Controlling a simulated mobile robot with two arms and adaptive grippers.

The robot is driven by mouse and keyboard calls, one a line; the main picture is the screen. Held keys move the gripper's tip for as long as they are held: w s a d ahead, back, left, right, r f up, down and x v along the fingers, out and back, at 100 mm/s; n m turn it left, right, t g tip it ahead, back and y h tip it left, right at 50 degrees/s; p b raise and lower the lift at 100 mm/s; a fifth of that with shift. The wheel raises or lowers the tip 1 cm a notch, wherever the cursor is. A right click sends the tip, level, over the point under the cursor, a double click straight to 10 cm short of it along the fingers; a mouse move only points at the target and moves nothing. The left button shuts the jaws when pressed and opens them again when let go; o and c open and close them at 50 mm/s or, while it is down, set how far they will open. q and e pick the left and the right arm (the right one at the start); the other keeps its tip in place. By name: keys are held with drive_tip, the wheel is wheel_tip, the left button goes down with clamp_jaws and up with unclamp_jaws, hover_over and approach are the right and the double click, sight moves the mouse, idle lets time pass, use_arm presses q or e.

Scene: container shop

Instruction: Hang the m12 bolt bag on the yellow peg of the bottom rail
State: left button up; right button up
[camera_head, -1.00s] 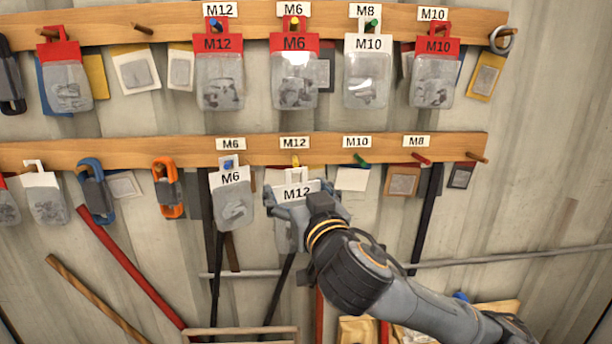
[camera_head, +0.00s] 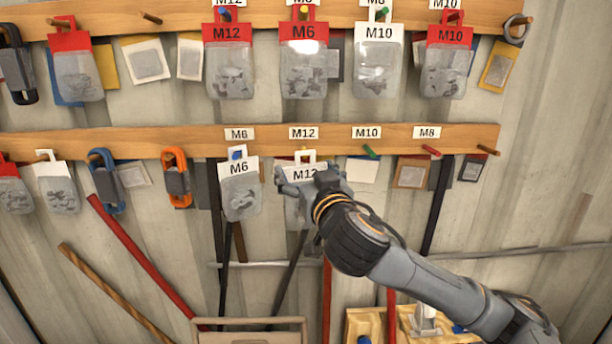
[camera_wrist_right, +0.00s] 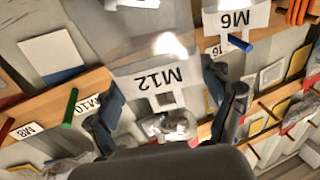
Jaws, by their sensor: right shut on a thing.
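The white-topped M12 bolt bag (camera_head: 296,211) is upright just in front of the bottom rail (camera_head: 80,144), with its hanging loop close under the M12 label (camera_head: 303,133). My right gripper (camera_head: 306,178) is shut on its header, one finger at each side. In the right wrist view, the upside-down M12 header (camera_wrist_right: 158,78) sits between the fingers of this gripper (camera_wrist_right: 170,112). The yellow peg of the bottom rail is mostly hidden at the loop; I cannot tell whether it passes through the loop. My left gripper is not in view.
A white M6 bag (camera_head: 240,190) hangs close left on a blue peg (camera_head: 237,154). A green peg (camera_head: 370,151) and a red peg (camera_head: 431,150) are to the right, without header bags. Red M12 (camera_head: 228,72) and M6 (camera_head: 303,74) bags hang above.

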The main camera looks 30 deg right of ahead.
drive_tip(key=shift+w+d+f+b, duration=0.15)
drive_tip(key=shift+w+d, duration=0.25)
drive_tip(key=shift+w, duration=0.45)
drive_tip(key=shift+w+d+f+b, duration=0.1)
drive_tip(key=shift+w+d, duration=0.25)
drive_tip(key=shift+w, duration=0.45)
drive_tip(key=shift+w+d+f+b, duration=0.15)
drive_tip(key=shift+w+d, duration=0.25)
drive_tip(key=shift+w, duration=0.45)
drive_tip(key=o, duration=1.1)
